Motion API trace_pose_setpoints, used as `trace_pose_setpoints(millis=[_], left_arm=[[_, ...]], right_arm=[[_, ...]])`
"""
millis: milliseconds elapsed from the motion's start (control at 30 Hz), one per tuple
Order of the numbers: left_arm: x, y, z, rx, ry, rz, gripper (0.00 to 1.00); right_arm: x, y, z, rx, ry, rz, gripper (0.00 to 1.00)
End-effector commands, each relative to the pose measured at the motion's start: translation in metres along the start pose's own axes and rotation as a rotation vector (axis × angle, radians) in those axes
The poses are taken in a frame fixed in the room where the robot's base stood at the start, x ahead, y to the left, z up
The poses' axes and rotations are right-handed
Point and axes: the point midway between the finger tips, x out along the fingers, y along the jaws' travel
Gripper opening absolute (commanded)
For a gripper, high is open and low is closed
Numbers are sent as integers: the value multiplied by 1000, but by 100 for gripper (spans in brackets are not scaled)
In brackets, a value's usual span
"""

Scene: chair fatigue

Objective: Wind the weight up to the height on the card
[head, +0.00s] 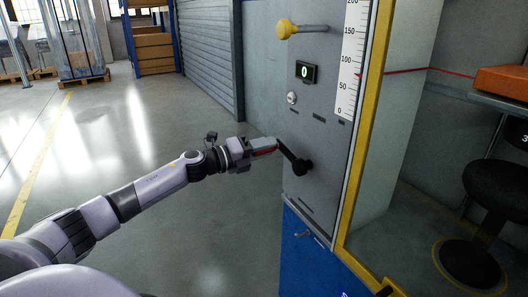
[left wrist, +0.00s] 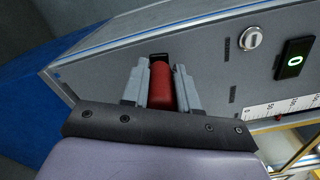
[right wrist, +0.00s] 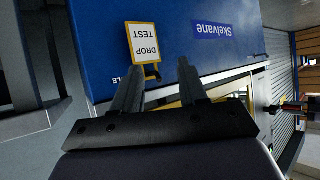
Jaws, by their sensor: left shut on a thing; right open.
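The grey machine panel (head: 322,150) carries a black crank (head: 291,156) with a red handle (head: 264,151). My left gripper (head: 268,146) is shut on the red handle, which shows between its fingers in the left wrist view (left wrist: 161,85). A white scale (head: 351,60) is marked 0 to 200. My right gripper (right wrist: 158,80) is open and empty in the right wrist view, near a yellow-edged card (right wrist: 143,43) reading DROP TEST, upside down. I cannot make out a weight or a height figure on a card.
A yellow-knobbed lever (head: 287,29) sticks out high on the panel. A yellow post (head: 366,130) edges the machine. A black stool (head: 485,200) and an orange block (head: 503,82) are at right. A blue panel with a Skelvane label (right wrist: 226,29) fills the right wrist view. Floor (head: 120,150) at left is clear.

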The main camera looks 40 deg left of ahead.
Motion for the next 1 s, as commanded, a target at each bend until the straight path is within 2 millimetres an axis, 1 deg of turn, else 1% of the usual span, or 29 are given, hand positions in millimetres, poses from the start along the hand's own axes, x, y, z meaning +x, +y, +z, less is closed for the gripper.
trace_pose_setpoints(millis=[33, 300, 667, 700, 733, 767, 1000], left_arm=[[0, -7, 8, 25, -14, -6, 0], [0, -11, 8, 62, -13, -6, 0], [0, -11, 8, 62, -13, -7, 0], [0, -11, 8, 62, -13, -7, 42], [0, -11, 7, 62, -12, -7, 52], [0, -11, 7, 61, -11, -7, 54], [0, -8, 4, 57, -5, -4, 54]], right_arm=[[0, 1, 1, 1, -4, 2, 43], [0, 2, 1, 2, -4, 4, 43], [-1, 1, 0, 2, -3, 2, 43], [-1, 1, 0, 2, -2, 1, 43], [-1, 0, 0, 2, -2, 1, 43], [-1, 0, 0, 2, -2, 0, 43], [-1, -1, 0, 2, -1, -1, 43]])
